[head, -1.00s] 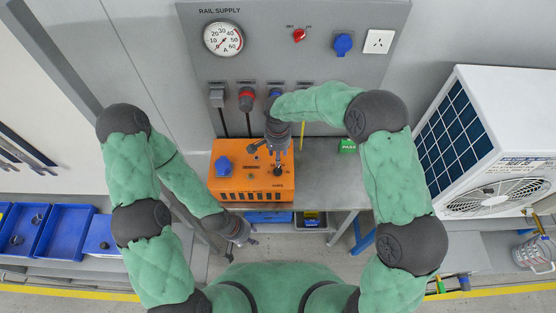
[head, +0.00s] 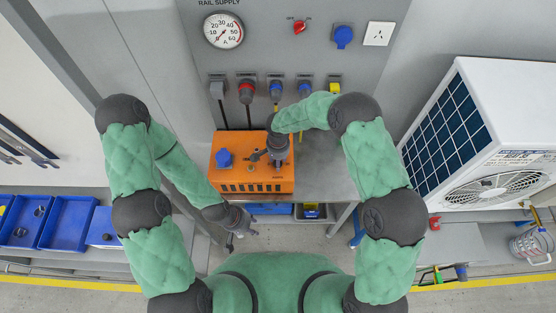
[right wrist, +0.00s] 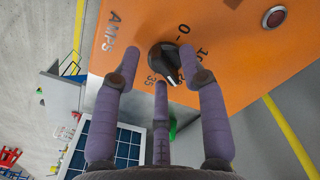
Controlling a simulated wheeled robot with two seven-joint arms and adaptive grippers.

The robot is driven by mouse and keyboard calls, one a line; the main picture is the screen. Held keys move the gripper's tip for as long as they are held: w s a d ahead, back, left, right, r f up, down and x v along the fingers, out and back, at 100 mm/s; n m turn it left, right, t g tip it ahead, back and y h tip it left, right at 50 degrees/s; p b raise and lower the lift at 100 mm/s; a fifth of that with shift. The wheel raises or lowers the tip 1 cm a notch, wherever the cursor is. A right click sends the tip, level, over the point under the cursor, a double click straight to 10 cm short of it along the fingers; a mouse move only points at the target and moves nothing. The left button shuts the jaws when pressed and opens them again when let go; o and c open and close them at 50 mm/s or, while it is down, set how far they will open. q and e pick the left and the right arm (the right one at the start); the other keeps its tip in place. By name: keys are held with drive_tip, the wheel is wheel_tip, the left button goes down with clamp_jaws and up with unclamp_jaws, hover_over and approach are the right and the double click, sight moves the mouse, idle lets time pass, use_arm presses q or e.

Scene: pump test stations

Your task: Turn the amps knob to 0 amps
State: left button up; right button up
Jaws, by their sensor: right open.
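The orange box (head: 230,172) stands on the grey bench in the head view. Its black amps knob (right wrist: 162,60) shows in the right wrist view beside the AMPS lettering, with 0, 10 and 35 marks. The knob's white pointer mark faces the lower right, between 10 and 35. My right gripper (right wrist: 160,70) is open, its three purple fingers spread around the knob; contact is unclear. In the head view, my right gripper (head: 276,160) is over the box's right part and hides the knob. My left gripper (head: 240,226) is open and empty, low in front of the bench.
A blue knob (head: 224,158) is on the box's left part. A red button (right wrist: 275,16) is near the amps knob. The wall panel (head: 270,55) behind carries a round gauge (head: 223,30) and several sockets.

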clamp_jaws()
